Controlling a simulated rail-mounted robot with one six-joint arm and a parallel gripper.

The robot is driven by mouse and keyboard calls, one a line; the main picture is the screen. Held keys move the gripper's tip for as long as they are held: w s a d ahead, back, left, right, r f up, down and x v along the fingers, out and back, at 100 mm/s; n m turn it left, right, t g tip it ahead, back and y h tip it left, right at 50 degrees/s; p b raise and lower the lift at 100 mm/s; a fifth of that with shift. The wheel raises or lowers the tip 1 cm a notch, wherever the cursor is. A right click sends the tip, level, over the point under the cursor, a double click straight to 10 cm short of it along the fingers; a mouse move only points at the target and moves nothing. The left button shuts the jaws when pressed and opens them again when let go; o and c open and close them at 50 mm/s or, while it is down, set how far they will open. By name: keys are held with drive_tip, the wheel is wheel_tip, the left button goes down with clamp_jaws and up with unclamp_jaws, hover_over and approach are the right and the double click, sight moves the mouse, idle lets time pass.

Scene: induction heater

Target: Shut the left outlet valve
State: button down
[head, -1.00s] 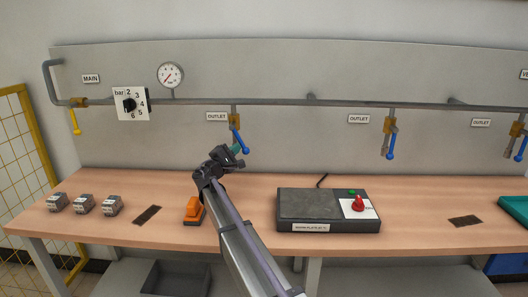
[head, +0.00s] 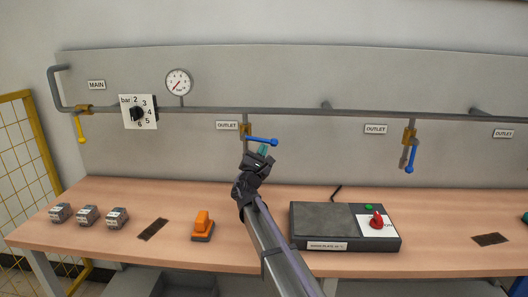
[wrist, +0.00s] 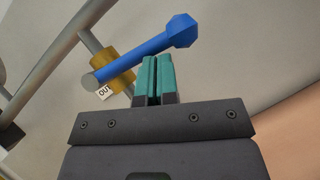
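In the wrist view the handle (wrist: 143,56) runs from the brass body (wrist: 113,70) up to a blue knob at upper right. My gripper (head: 263,150) is just under the handle. Its teal fingertips (wrist: 157,62) are together with only a thin gap and nothing between them. They sit close below the handle; I cannot tell whether they touch it.
Another outlet valve (head: 409,137) further right has its blue handle hanging down. The main valve (head: 84,111) with a yellow handle is at far left. Below, the bench holds a hot plate (head: 325,227), an orange object (head: 202,226) and several small grey blocks (head: 88,215).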

drive_tip(key=shift+d+r+p, duration=0.35)
drive_tip(key=shift+r+p, duration=0.15)
drive_tip(key=shift+r, duration=0.15)
idle(0.3)
drive_tip(key=s+f+b, duration=0.9)
drive_tip(key=shift+f+b, duration=0.25)
drive_tip(key=shift+b, duration=0.05)
drive_tip(key=shift+a, duration=0.1)
